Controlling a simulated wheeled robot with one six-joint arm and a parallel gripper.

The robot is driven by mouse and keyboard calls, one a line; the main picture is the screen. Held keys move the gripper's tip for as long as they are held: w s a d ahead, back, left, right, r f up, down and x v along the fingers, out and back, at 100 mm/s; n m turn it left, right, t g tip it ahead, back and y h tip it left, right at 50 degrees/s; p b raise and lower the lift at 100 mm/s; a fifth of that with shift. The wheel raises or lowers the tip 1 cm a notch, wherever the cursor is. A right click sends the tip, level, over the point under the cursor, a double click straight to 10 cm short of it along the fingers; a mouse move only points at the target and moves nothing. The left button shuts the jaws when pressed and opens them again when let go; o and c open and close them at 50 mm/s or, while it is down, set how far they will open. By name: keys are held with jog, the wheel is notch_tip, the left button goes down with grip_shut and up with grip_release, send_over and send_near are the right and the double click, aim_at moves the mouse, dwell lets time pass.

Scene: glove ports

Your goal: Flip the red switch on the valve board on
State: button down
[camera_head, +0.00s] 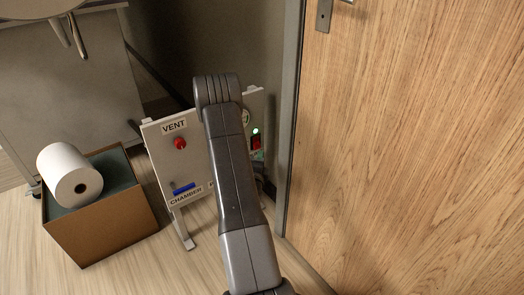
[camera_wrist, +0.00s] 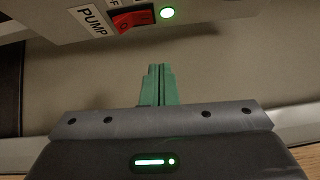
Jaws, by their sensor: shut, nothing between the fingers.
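The white valve board (camera_head: 159,160) stands upright on legs on the floor, partly hidden behind my arm. I cannot tell clearly which side of the rocker is pressed in.
The board also has a red knob (camera_head: 180,143) under VENT and a blue handle (camera_head: 184,189) above CHAMBER. A wooden door (camera_head: 420,150) is close on the right. A cardboard box (camera_head: 105,224) with a white roll (camera_head: 68,174) on it stands left.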

jog(key=shift+s+a+r, duration=0.15)
jog(key=shift+s, duration=0.6)
jog(key=shift+s+a+r, duration=0.1)
jog(key=shift+s, duration=0.65)
